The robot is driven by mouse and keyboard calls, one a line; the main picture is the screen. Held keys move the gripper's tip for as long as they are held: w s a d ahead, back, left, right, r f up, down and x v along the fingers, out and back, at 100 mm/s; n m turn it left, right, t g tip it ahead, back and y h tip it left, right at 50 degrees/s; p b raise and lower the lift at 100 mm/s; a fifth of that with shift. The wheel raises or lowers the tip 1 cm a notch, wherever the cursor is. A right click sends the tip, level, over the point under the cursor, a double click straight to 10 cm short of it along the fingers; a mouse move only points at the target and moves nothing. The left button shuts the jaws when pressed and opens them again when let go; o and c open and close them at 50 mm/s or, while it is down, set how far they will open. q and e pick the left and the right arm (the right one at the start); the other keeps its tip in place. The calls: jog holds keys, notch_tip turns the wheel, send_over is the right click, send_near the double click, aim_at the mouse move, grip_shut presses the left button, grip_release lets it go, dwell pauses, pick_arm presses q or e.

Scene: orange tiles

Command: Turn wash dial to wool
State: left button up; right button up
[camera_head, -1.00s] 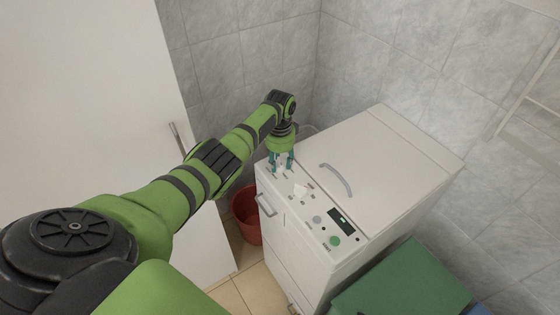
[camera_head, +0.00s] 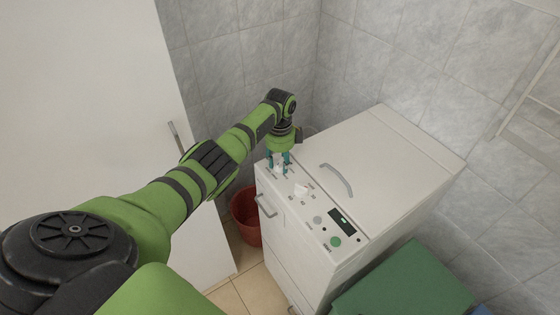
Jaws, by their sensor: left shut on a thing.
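The white washing machine (camera_head: 385,165) stands against the tiled wall, with its control panel (camera_head: 322,207) along the left top edge. My left gripper (camera_head: 278,168) points down at the far end of the panel. Its teal fingers are shut on a small white dial (camera_head: 279,170), which the fingers partly hide. A second white dial (camera_head: 301,190) sits nearer on the panel, apart from the gripper. The printed labels are too small to read. My right gripper is not in view.
A grey lid handle (camera_head: 337,180) arches over the machine's top. A red bucket (camera_head: 245,215) stands on the floor at its left. A green box (camera_head: 405,285) is at the front right. A tall white cabinet (camera_head: 85,100) fills the left.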

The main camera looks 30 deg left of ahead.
aim_at(280, 161)
pick_arm(q)
jog(key=shift+s+f, duration=0.15)
dwell(0.3)
jog(key=o, duration=1.1)
jog(key=shift+o, duration=0.2)
jog(key=shift+r, duration=0.25)
notch_tip(280, 161, up, 12)
jog(key=shift+f, duration=0.2)
